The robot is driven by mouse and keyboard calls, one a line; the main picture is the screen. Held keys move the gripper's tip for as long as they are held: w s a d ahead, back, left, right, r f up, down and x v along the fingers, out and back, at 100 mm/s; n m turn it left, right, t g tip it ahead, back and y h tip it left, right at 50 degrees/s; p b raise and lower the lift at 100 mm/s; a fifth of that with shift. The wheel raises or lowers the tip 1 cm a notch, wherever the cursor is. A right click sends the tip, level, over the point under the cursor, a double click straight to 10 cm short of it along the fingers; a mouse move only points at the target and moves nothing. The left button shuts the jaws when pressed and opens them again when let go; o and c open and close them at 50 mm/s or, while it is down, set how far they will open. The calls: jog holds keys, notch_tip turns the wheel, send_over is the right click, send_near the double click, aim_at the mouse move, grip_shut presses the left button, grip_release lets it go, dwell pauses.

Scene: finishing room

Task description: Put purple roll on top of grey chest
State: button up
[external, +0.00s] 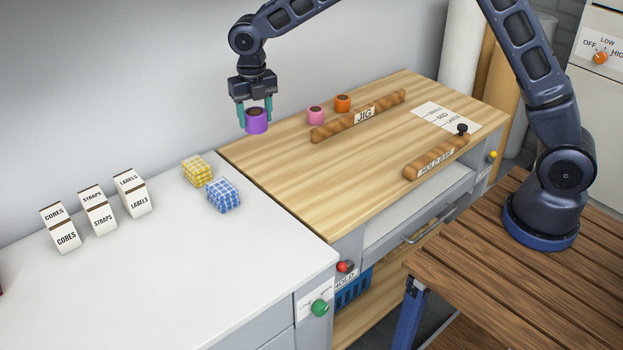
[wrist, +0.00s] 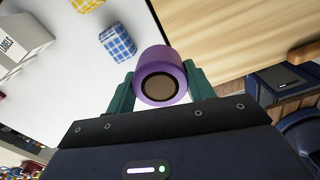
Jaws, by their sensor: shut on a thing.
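The purple roll (external: 257,122) has a dark core and is held upright between the teal fingers of my gripper (external: 254,112). In the wrist view the purple roll (wrist: 158,56) fills the space between both fingers. It hangs in the air near the back seam between the white top and the wooden bench top. A grey chest (external: 262,318) with a smooth white top stands on the left; I take this to be the task's chest. Its top also shows in the wrist view (wrist: 70,50). The chest's left end is out of frame.
A yellow checked bundle (external: 197,171) and a blue checked bundle (external: 223,195) lie on the white top, with several labelled boxes (external: 98,210) farther left. The wooden bench (external: 290,175) carries pink (external: 315,116) and orange (external: 343,103) rolls and two wooden bars. The white top's front is clear.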

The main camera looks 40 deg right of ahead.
jog(key=s+a+n, duration=0.5)
jog(key=s+a, duration=1)
jog(key=s, duration=0.3)
notch_tip(320, 180, down, 20)
jog(key=shift+f, duration=0.1)
jog(key=o, duration=1)
notch_tip(320, 180, up, 12)
